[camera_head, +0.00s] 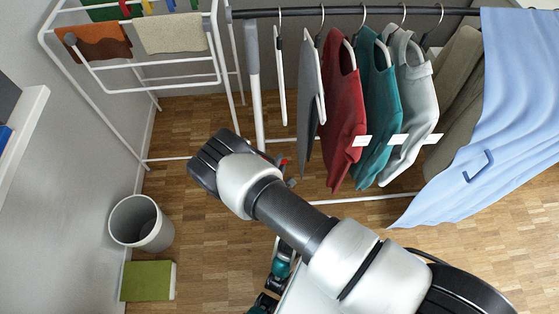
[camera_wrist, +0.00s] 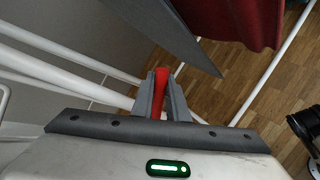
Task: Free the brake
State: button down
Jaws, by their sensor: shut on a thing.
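A red lever (camera_wrist: 160,88), which looks like the brake, stands between the two grey fingers of my gripper (camera_wrist: 161,80) in the wrist view. The fingers are shut on it. In the head view my wrist and arm hide most of the gripper. A small red bit (camera_head: 284,161) shows just right of my wrist, low by the white clothes rack (camera_head: 256,100). What the lever is mounted on is hidden, and I cannot tell its exact position.
Hangers with a red top (camera_head: 343,115), a teal top (camera_head: 377,105) and grey garments hang close to the gripper. A blue cloth (camera_head: 490,130) drapes at right. A drying rack (camera_head: 150,65), a bin (camera_head: 140,222) and a green box (camera_head: 147,281) stand left. Some wooden floor is clear.

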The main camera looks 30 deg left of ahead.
jog(key=shift+s, duration=0.1)
jog(key=c, duration=1.7)
grip_release()
jog(key=shift+c, duration=0.2)
jog(key=p+v, duration=0.3)
jog(key=v, duration=1.4)
jog(key=shift+s+r, duration=0.1)
